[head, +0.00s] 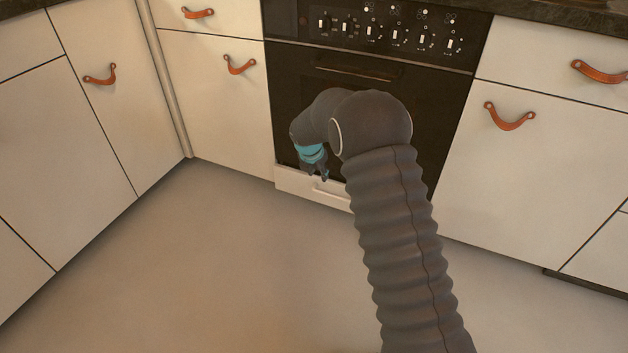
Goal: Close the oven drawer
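The oven drawer (292,180) is the low white front under the black oven (288,108). Its left end and a middle part show; my arm covers its right part. I cannot tell for sure how far it stands out from the oven. My gripper (321,178), dark with a teal band above it, points down at the drawer's upper middle. Its fingertips are at or just in front of the drawer; I cannot tell whether they touch it. The fingers are small and dark, and their opening is not clear.
The oven handle (352,67) and control knobs (396,35) are above my arm. White cabinets with leather pulls (240,65) flank the oven, with another pull at right (509,117). The grey floor (200,260) in front is clear.

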